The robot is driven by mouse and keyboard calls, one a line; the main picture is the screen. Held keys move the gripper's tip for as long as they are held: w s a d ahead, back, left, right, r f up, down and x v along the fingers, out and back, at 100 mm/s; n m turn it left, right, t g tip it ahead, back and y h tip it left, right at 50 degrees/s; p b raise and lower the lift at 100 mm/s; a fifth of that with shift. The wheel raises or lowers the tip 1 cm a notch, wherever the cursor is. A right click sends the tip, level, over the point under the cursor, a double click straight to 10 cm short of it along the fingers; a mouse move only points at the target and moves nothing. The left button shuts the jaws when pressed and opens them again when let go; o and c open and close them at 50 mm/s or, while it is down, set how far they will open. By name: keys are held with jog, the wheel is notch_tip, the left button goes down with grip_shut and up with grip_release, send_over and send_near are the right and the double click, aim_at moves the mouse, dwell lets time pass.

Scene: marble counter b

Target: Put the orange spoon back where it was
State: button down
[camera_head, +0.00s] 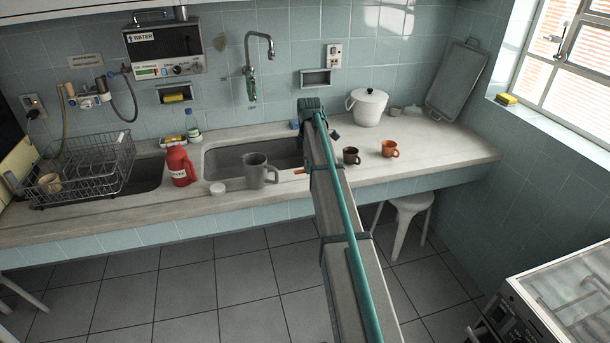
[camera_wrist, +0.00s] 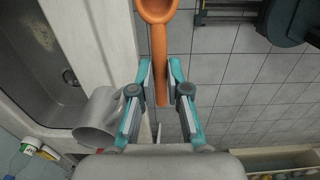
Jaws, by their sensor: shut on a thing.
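The orange spoon (camera_wrist: 158,45) is between the two fingers of my gripper (camera_wrist: 161,75) in the wrist view. The gripper is shut on its handle, and the bowl points to the top edge of the picture, where it is partly cut off. In the wrist view the spoon shows against the floor, just beyond the counter's front edge. In the head view only a small orange bit (camera_head: 299,171) shows left of my arm, which hides the gripper.
A grey jug (camera_head: 258,171) stands by the sink (camera_head: 225,160), close to the gripper; it also shows in the wrist view (camera_wrist: 98,118). A red bottle (camera_head: 180,166) and white lid (camera_head: 217,189) are left. A dark mug (camera_head: 351,156), orange mug (camera_head: 389,149) and white pot (camera_head: 367,107) are right.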

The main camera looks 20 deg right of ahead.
jog(key=w+d+f+p, duration=0.2)
jog(key=w+f+p, duration=0.1)
jog(key=w, duration=0.5)
jog(key=p, duration=0.1)
send_over(304, 178)
jog(key=s, duration=0.1)
jog(key=f, duration=0.4)
jog(key=shift+s+a+f, duration=0.1)
jog(key=shift+a+f, duration=0.2)
jog(key=shift+f, duration=0.05)
jog(key=shift+w+d+f+p, duration=0.1)
jog(key=shift+w+f+p, duration=0.35)
jog(key=shift+f, duration=0.1)
notch_tip(304, 178, down, 3)
jog(key=shift+r+p, duration=0.1)
jog(key=shift+p, duration=0.95)
jog(key=shift+f, duration=0.35)
jog(key=shift+f, duration=0.15)
jog(key=c, duration=1.2)
grip_release()
jog(key=shift+o, duration=0.2)
